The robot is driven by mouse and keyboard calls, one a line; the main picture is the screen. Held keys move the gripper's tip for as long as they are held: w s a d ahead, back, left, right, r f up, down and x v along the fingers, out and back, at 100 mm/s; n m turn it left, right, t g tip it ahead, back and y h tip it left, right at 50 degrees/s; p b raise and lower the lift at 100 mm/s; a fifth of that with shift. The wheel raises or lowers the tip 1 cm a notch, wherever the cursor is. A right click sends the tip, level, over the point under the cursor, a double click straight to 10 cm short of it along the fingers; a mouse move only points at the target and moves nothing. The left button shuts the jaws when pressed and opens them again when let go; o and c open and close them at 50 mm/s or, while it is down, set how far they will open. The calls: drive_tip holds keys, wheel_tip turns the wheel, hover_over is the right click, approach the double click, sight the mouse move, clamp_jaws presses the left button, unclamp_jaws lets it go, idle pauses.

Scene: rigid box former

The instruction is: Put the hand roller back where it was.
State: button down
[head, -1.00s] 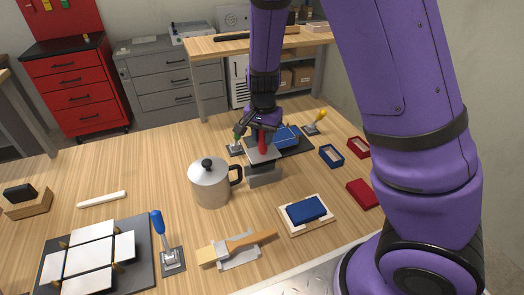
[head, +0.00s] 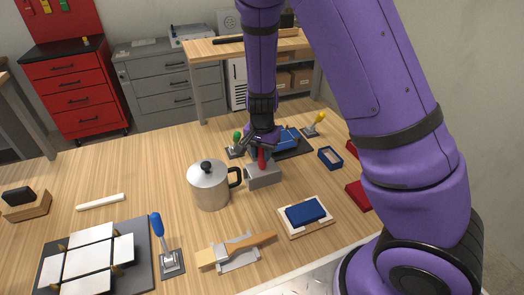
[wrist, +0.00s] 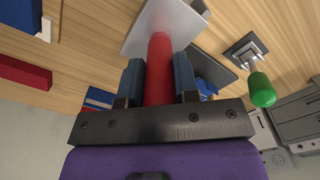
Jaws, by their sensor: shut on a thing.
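My gripper (wrist: 158,85) is shut on the red handle (wrist: 159,70) of a hand tool. In the wrist view the handle leads to a flat, pale grey plate (wrist: 150,30). No roller cylinder shows on it, so I cannot tell that it is the hand roller. In the head view the red handle (head: 262,158) stands roughly upright at a grey block (head: 264,178).
A metal pot (head: 209,188) stands close left of the block. A green-handled lever clamp (head: 236,142) and blue parts are behind. A blue block on a board (head: 307,228), a wooden-handled brush (head: 255,243) and a blue-handled clamp (head: 169,255) are in front.

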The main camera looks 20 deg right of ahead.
drive_tip(key=c, duration=0.9)
unclamp_jaws()
drive_tip(key=shift+o, duration=0.2)
drive_tip(key=shift+r, duration=0.1)
wheel_tip(320, 180, up, 12)
drive_tip(key=shift+r, duration=0.1)
drive_tip(key=shift+s+d+r, duration=0.1)
drive_tip(key=shift+r, duration=0.3)
drive_tip(key=s+d+r+n+t, duration=0.2)
drive_tip(key=s+d+r+n, duration=0.1)
drive_tip(key=s+r, duration=0.7)
drive_tip(key=s+d+r+n+t, duration=0.3)
drive_tip(key=s+r+n, duration=0.3)
drive_tip(key=s+r, duration=0.4)
drive_tip(key=shift+s+d, duration=0.35)
drive_tip(key=shift+s, duration=2.05)
